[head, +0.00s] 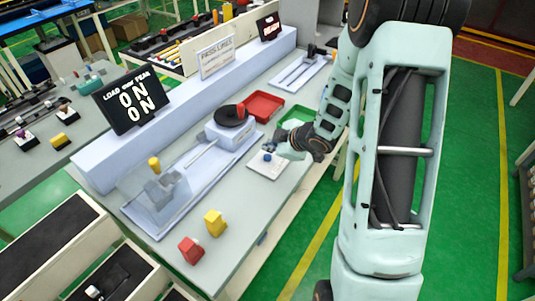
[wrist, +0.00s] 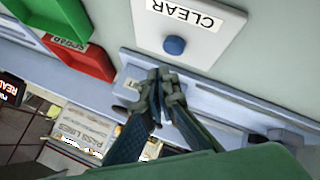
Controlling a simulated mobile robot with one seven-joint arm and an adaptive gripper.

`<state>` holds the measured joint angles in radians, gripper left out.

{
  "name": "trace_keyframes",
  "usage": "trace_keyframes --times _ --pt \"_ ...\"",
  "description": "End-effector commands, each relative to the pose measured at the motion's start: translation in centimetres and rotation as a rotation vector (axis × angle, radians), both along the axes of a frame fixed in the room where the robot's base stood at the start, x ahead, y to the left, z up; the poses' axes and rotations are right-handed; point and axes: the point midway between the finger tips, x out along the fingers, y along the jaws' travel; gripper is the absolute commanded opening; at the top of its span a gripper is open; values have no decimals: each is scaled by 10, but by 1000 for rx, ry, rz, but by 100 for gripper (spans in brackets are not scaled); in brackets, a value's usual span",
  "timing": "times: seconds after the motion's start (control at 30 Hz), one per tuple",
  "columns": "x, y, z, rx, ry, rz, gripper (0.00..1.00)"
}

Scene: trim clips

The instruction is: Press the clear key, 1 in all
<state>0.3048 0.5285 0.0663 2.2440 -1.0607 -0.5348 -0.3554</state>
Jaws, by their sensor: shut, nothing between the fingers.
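The clear key is a round blue button (wrist: 175,45) on a white plate (wrist: 205,40) marked CLEAR. In the head view the blue button (head: 267,156) and its plate (head: 265,169) lie on the grey bench, near its front edge. My gripper (wrist: 161,80) is shut and empty. In the wrist view its fingertips show just below the button, with a small gap in the picture; the height above the plate is hard to tell. In the head view my gripper (head: 283,150) is beside the button, on its right, partly hidden by my wrist.
A red tray (head: 264,105) and a green tray (head: 298,114) lie behind my gripper. A fixture with a black disc (head: 232,116) and clear cover stands left. A yellow block (head: 215,222) and a red block (head: 190,250) sit at the front left. A dark display (head: 136,102) stands behind.

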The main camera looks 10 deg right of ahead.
Motion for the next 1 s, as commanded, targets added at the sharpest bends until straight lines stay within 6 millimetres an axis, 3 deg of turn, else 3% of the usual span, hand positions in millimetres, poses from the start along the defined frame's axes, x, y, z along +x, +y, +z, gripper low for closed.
trace_keyframes --times 0.03,0.33,1.0 --pt "0 0 11 0 -1 -1 0" --pt "0 0 40 0 0 0 0" --pt "0 0 39 0 0 0 0"
